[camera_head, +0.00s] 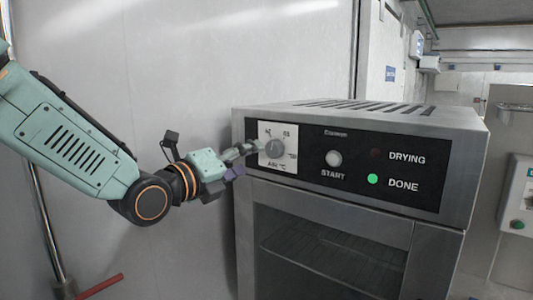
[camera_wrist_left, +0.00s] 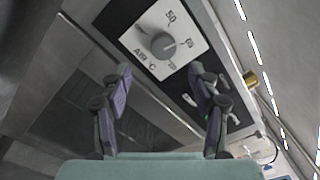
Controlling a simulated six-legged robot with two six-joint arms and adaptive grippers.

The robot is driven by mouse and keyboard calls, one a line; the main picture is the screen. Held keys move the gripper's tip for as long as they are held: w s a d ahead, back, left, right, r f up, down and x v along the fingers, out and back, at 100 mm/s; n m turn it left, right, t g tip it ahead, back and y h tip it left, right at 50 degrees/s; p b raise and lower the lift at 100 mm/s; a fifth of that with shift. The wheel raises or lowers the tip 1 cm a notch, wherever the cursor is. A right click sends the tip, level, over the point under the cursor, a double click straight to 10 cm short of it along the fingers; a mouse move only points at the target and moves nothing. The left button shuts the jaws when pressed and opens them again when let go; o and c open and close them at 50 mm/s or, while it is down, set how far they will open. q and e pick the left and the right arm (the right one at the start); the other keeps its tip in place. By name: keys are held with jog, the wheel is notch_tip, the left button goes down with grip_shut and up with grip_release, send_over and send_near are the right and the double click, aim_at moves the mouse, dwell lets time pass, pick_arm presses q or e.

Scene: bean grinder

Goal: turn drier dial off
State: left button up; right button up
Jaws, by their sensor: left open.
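The drier (camera_head: 350,180) is a steel box with a black front panel. Its grey round dial (camera_head: 275,149) sits on a white plate marked AIR °C at the panel's left end. The dial (camera_wrist_left: 163,45) also shows in the left wrist view, beyond the fingertips and near the top centre. My left gripper (camera_head: 247,152) is at the left side of the dial in the head view. In the left wrist view its two purple-padded fingers (camera_wrist_left: 162,85) are apart with nothing between them. I cannot tell from the head view whether a finger touches the dial. My right gripper is not in view.
A START knob (camera_head: 333,158) and a lit green DONE lamp (camera_head: 373,179) are right of the dial; the DRYING lamp (camera_head: 375,153) is dark. A glass door (camera_head: 330,250) is below. A pale wall (camera_head: 220,60) stands behind. A red handle (camera_head: 100,286) is at lower left.

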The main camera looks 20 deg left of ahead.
aim_at(272, 151)
pick_arm(q)
jog(key=p+x, duration=0.2)
jog(key=x, duration=0.4)
jog(key=shift+w+d, duration=0.15)
jog(key=shift+w, duration=0.2)
jog(key=shift+w+d, duration=0.15)
jog(key=shift+w, duration=0.15)
jog(key=shift+d+r, duration=0.1)
jog(key=shift+s+r, duration=0.2)
jog(key=shift+s, duration=0.2)
jog(key=shift+w+f, duration=0.3)
jog(key=shift+w, duration=0.25)
jog(key=c, duration=0.5)
jog(key=shift+s+d+r, duration=0.1)
jog(key=shift+s, duration=0.1)
jog(key=c, duration=0.7)
